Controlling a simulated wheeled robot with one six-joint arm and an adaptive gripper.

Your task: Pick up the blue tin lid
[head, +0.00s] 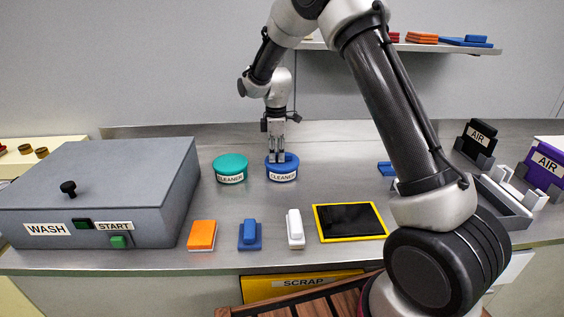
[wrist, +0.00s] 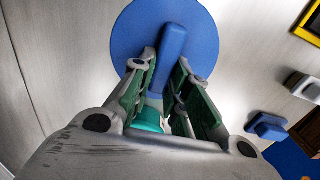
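The blue tin lid (head: 291,161) is a round disc with a raised bar handle. It sits on a tin labelled CLEANER (head: 283,176) on the metal bench. My gripper (head: 277,158) points straight down over it, with its fingertips at the lid. In the wrist view the lid (wrist: 125,35) fills the top middle, and its bar handle (wrist: 171,50) stands between my two fingertips (wrist: 165,60). The fingers are close together against the handle's sides. The tin under the lid is hidden in the wrist view.
A teal-lidded CLEANER tin (head: 230,163) stands just left. A grey wash box (head: 110,190) is farther left. An orange block (head: 202,233), a blue block (head: 249,234), a white block (head: 295,230) and a yellow-framed black panel (head: 349,221) line the front.

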